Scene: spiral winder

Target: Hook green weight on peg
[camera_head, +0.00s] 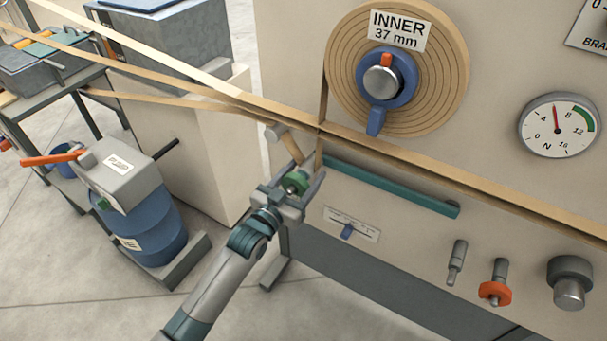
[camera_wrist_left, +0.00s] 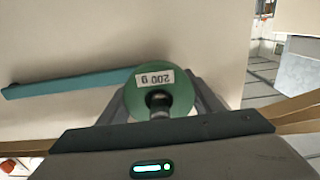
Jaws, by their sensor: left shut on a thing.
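My left gripper (camera_head: 305,181) is shut on the green weight (camera_head: 295,184), in front of the machine panel below the tan strips. In the left wrist view the green weight (camera_wrist_left: 138,99) is a round disc with a "200 g" label, upside down, and a dark stem toward me; the finger sides show behind it. The gripper covers part of it in the head view. A bare grey peg-like part (camera_head: 457,263) sticks out of the panel at lower right, well apart from the weight. I cannot tell whether it is the task's peg. My right gripper is not in view.
A teal bar (camera_head: 390,186) runs along the panel right of the gripper. An orange disc (camera_head: 496,293) sits on a grey stem beside a dark knob (camera_head: 570,282). Tan strips (camera_head: 450,182) cross the panel. A blue glue drum (camera_head: 150,235) stands at left.

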